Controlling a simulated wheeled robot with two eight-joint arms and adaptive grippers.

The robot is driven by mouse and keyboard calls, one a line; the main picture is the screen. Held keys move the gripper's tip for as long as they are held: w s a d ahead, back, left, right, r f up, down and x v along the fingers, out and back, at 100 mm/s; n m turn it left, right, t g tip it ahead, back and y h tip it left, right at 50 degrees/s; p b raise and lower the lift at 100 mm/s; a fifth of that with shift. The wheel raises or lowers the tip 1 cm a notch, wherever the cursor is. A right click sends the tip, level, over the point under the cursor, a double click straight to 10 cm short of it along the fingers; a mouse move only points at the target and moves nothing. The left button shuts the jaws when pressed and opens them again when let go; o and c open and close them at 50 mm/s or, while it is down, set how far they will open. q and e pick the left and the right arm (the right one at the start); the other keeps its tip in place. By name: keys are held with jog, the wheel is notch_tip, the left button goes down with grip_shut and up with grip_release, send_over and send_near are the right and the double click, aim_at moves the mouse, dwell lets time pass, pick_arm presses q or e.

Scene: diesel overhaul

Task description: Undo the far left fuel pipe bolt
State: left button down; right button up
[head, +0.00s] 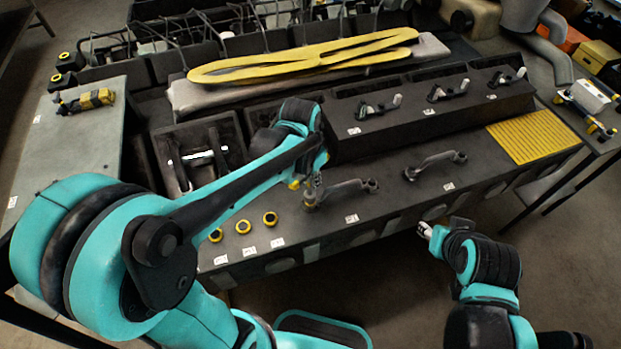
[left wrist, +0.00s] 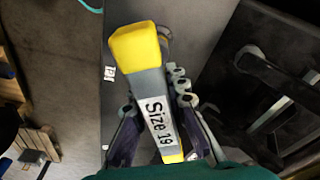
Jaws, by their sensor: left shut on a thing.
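My left gripper (head: 312,178) is shut on a grey and yellow tool labelled "Size 19" (left wrist: 154,95), which lies between its fingers in the left wrist view. In the head view the tool is mostly hidden by the gripper and hangs over the left end of the left fuel pipe (head: 350,188). The bolt at that end is covered, and I cannot tell whether the tool touches it. A second fuel pipe (head: 436,163) lies to the right on the same dark ledge. My right gripper (head: 426,230) is low in front of the engine; its fingers are too small to judge.
Three yellow-ringed round parts (head: 243,227) sit on the ledge left of the pipe. Several small fittings (head: 378,108) stand on the raised block behind. A yellow-black tool (head: 86,101) lies on the left table (head: 65,150). A yellow ribbed mat (head: 532,135) is at the right.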

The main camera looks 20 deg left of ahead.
pick_arm(q)
jog(key=m, duration=0.5)
jog(key=shift+m+h, duration=0.3)
jog(key=m+g, duration=0.1)
jog(key=m, duration=0.5)
jog(key=shift+d+b, duration=0.15)
jog(key=shift+b, duration=0.15)
jog(key=shift+f, duration=0.1)
